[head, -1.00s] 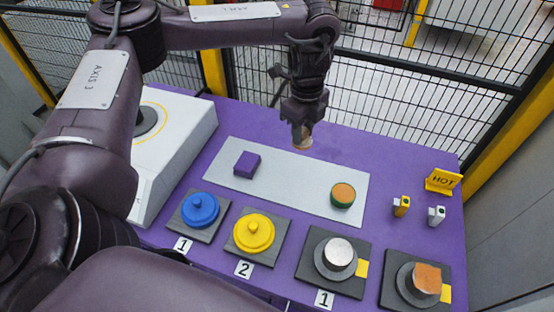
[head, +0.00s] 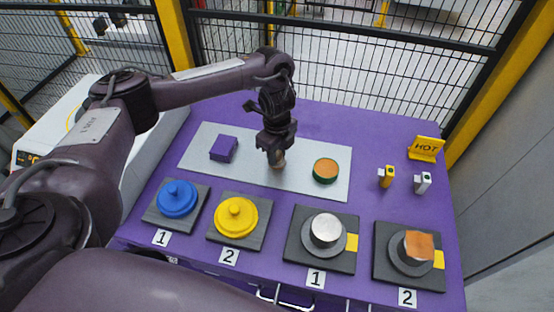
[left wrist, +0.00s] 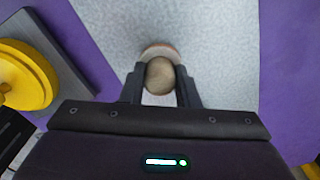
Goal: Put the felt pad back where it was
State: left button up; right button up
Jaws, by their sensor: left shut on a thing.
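My left gripper (head: 276,153) is shut on a small tan piece with a rounded top (head: 279,162), which I take to be the felt pad. In the left wrist view the round tan knob (left wrist: 160,75) sits between the two fingers, with a pale, brown-edged disc partly hidden beneath it. The piece is over the light grey mat (head: 300,187), between a purple block (head: 223,148) and a green round piece with an orange-brown top (head: 325,171). I cannot tell whether it touches the mat. My right gripper is not in view.
Blue (head: 177,197) and yellow (head: 236,215) lidded pieces stand on dark plates in front. Silver (head: 325,229) and copper (head: 418,246) pieces sit on dark stands at front right. Two small fixtures and a yellow HOT sign (head: 425,148) are at right. The table's back is clear.

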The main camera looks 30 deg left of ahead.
pick_arm(q)
jog(key=shift+f, duration=1.05)
jog(key=shift+f, duration=0.1)
jog(key=o, duration=0.9)
jog(key=shift+f, duration=0.1)
notch_tip(320, 180, up, 12)
jog(key=p, duration=0.4)
jog(key=shift+r, duration=0.2)
